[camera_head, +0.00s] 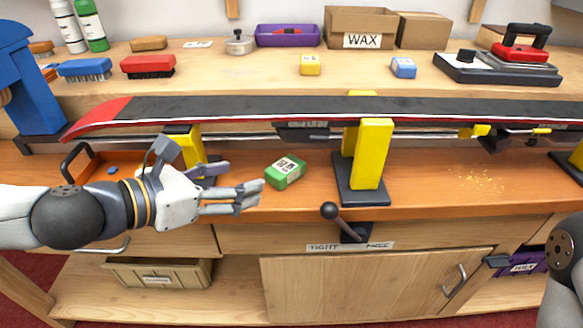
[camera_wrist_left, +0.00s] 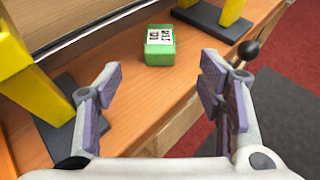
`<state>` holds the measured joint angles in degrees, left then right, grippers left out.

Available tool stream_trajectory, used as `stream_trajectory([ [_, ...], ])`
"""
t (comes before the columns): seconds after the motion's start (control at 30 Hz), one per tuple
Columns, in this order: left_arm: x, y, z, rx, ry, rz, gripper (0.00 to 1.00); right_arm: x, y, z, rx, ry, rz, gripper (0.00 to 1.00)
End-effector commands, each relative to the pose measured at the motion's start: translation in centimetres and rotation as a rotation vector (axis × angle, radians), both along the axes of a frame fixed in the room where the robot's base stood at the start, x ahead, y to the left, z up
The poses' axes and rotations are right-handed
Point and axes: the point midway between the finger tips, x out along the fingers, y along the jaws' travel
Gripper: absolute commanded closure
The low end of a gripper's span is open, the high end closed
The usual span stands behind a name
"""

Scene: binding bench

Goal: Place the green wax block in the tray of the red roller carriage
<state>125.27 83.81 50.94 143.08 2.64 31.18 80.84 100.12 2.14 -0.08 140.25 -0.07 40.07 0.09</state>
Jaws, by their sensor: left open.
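The green wax block (camera_head: 285,173) with a white printed label lies on the wooden bench, left of the middle yellow stand. It also shows in the left wrist view (camera_wrist_left: 160,56), beyond the fingertips. My left gripper (camera_head: 240,184) is open and empty, just left of the block and pointing at it; in the wrist view its fingers (camera_wrist_left: 160,82) are spread with the block ahead between them. An orange-red tray with a black handle (camera_head: 122,160) sits at the left, partly behind my left arm, with a small blue piece in it. I cannot tell whether it is the roller carriage.
A long ski (camera_head: 330,107) lies across yellow stands (camera_head: 374,155) above the bench. A black lever (camera_head: 340,218) sticks out at the front edge. Yellow (camera_head: 310,65) and blue (camera_head: 403,67) blocks, brushes and boxes stand on the back shelf.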

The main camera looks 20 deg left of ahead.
Motion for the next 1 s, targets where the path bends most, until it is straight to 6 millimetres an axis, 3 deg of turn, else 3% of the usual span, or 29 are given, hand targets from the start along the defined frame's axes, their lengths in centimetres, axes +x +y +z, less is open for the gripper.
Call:
stream_trajectory([
  [0.17, 3.1, -1.9, -2.4, 0.005, 0.011, -0.006, 0.38, -1.7, 0.0, -1.7, 0.001, 0.055, 0.002, 0.6],
  [0.6, 9.1, -5.2, -3.9, 0.001, 0.004, -0.001, 0.38, -2.2, 0.0, -2.4, 0.0, 0.072, 0.003, 0.6],
  [0.87, 9.6, -5.5, -4.0, 0.0, 0.002, 0.0, 0.38, -2.2, 0.0, -2.4, 0.0, 0.072, 0.003, 0.6],
  [1.0, 9.6, -5.5, -4.0, 0.0, 0.002, 0.0, 0.66, -2.2, 0.0, -2.4, 0.0, 0.072, 0.004, 0.6],
])
